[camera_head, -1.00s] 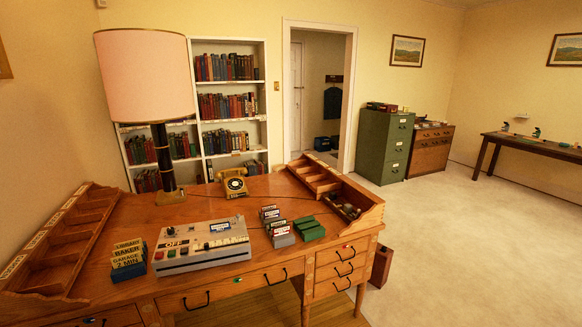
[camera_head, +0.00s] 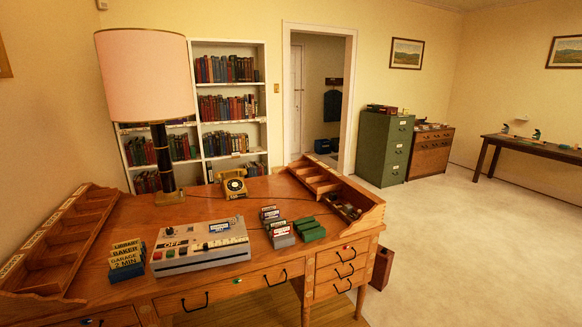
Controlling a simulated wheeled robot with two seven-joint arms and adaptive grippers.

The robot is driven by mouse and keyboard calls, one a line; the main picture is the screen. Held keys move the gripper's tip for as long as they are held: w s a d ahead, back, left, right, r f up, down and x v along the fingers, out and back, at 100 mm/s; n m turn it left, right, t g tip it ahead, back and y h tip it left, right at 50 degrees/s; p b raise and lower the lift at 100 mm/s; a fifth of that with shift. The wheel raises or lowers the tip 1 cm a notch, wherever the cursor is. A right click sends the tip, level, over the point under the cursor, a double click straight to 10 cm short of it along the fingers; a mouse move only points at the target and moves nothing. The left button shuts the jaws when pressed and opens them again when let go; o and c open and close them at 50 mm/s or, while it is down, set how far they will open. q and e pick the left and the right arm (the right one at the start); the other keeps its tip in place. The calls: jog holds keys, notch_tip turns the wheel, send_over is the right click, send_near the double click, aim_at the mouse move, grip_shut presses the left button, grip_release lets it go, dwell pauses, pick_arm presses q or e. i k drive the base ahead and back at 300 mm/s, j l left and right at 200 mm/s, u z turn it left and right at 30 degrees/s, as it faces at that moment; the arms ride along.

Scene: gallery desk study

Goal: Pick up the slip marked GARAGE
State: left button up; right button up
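The slip marked GARAGE (camera_head: 126,262) is yellow with dark lettering. It stands in a small blue holder (camera_head: 128,274) at the left of the wooden desk (camera_head: 105,300). Slips marked LIBRARY (camera_head: 126,245) and BAKER (camera_head: 126,253) stand behind it, and one marked 2 MIN (camera_head: 127,269) stands in front, so only part of the GARAGE slip shows. Neither of my grippers is in view.
A grey control box (camera_head: 200,258) marked OFF sits just right of the slips. A tall lamp (camera_head: 162,160), a yellow telephone (camera_head: 234,187) and more card holders (camera_head: 282,239) stand on the desk. Wooden pigeonhole racks (camera_head: 60,240) line both ends.

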aim_at(133, 257)
jog(key=u, duration=1.3)
jog(key=l, duration=0.25)
